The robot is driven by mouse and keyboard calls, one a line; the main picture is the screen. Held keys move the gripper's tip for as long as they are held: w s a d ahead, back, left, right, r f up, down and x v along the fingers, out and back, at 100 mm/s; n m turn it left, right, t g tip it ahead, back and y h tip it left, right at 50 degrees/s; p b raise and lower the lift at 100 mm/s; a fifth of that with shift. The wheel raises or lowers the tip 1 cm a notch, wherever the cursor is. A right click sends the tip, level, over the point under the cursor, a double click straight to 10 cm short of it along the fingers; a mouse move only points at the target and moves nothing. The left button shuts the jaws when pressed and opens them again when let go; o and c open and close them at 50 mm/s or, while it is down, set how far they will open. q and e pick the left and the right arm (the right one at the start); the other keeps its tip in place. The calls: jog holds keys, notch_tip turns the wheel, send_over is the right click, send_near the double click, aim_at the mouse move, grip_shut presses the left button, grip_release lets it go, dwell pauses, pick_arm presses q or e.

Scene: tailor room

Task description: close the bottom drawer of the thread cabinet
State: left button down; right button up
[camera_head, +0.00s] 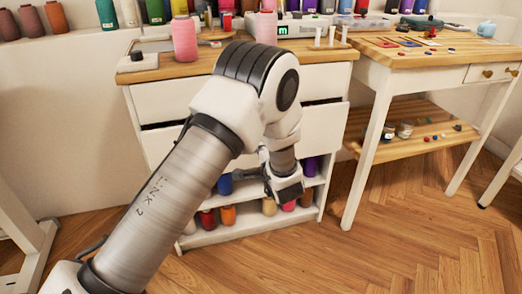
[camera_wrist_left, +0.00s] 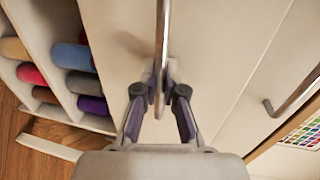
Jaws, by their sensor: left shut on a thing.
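The white thread cabinet (camera_head: 318,78) stands in the middle of the head view, with drawer fronts above open thread shelves. The bottom drawer (camera_head: 160,145) shows a dark gap along its top edge, so it appears pulled out somewhat; my left arm covers much of its front. In the left wrist view, the bottom drawer front (camera_wrist_left: 112,45) carries a metal bar handle (camera_wrist_left: 163,35). My left gripper (camera_wrist_left: 160,88) is shut on this handle; in the head view the gripper (camera_head: 285,188) is low at the cabinet's front. My right gripper is not in view.
Colored spools (camera_wrist_left: 75,57) lie in the shelves beside the drawer. The upper drawer's handle (camera_wrist_left: 292,92) shows at right in the wrist view. A pink spool (camera_head: 185,40) stands on the cabinet top. A wooden table (camera_head: 425,55) stands to the right; the floor in front is clear.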

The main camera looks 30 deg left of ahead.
pick_arm(q)
jog(key=w+a+p, duration=0.2)
jog(key=a, duration=0.1)
jog(key=shift+w+r, duration=0.1)
jog(key=shift+w, duration=0.25)
jog(key=c, duration=1.6)
grip_release()
jog(key=o, duration=0.4)
jog(key=shift+a, duration=0.1)
jog(key=shift+c, duration=0.2)
